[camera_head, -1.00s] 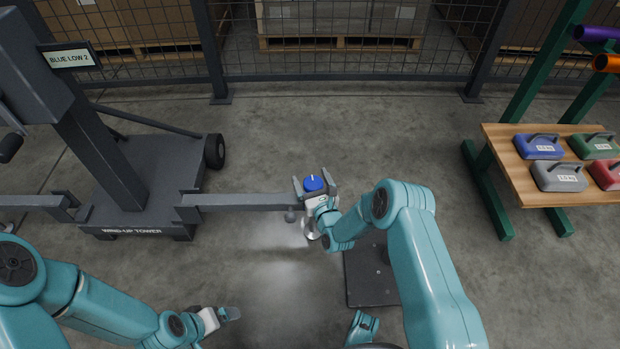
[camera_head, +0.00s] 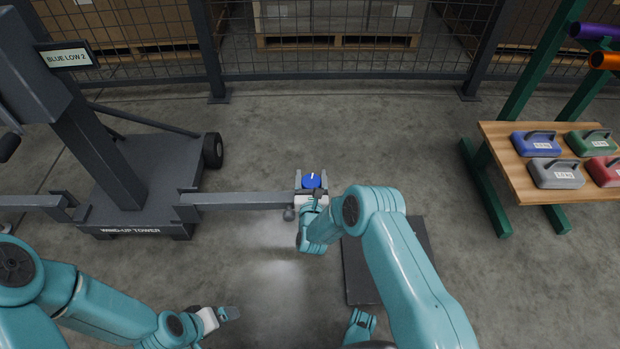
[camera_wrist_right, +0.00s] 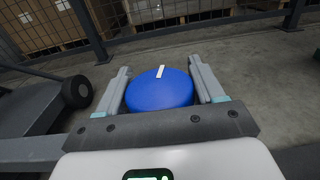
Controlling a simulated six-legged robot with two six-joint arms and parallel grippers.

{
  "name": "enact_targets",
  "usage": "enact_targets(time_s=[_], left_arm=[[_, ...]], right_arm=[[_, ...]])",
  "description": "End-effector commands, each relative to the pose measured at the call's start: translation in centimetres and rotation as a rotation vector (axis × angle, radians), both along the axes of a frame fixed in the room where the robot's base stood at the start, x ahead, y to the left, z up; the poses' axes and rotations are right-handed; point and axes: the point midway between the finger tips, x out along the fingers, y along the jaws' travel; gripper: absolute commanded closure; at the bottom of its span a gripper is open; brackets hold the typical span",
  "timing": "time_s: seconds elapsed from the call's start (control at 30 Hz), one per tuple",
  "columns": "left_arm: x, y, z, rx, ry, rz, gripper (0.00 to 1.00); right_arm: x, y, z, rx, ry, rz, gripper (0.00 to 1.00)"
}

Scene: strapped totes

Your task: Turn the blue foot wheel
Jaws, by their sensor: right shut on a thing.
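The blue foot wheel (camera_head: 311,181) is a round blue knob with a white mark on top, at the right end of the wind-up tower's low grey outrigger beam (camera_head: 240,200). My right gripper (camera_head: 312,182) is shut on it, one finger on each side. In the right wrist view the wheel (camera_wrist_right: 160,90) sits between the two grey fingers (camera_wrist_right: 160,88), and its white mark points nearly straight away, leaning slightly right. My left gripper (camera_head: 232,313) is low in the head view, away from the wheel; its finger gap does not show clearly.
The wind-up tower (camera_head: 135,180) stands at the left with a sign (camera_head: 68,57) reading "BLUE LOW 2". A wooden bench (camera_head: 500,150) with several coloured weights is at the right. A dark plate (camera_head: 365,270) lies on the floor. A mesh fence closes the back.

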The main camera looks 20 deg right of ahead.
Motion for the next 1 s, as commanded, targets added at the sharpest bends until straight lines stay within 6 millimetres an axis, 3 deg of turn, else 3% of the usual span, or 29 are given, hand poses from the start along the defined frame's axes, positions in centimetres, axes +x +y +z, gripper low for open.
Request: enact_targets(time_s=[0.5,1.0], left_arm=[[0.0,0.0,0.0,0.000,0.000,0.000,0.12],[0.0,0.0,0.0,0.000,0.000,0.000,0.12]], right_arm=[[-0.3,-0.5,0.1,-0.002,-0.006,-0.482,0.63],[-0.5,-0.8,0.0,-0.005,-0.006,-0.725,0.63]])
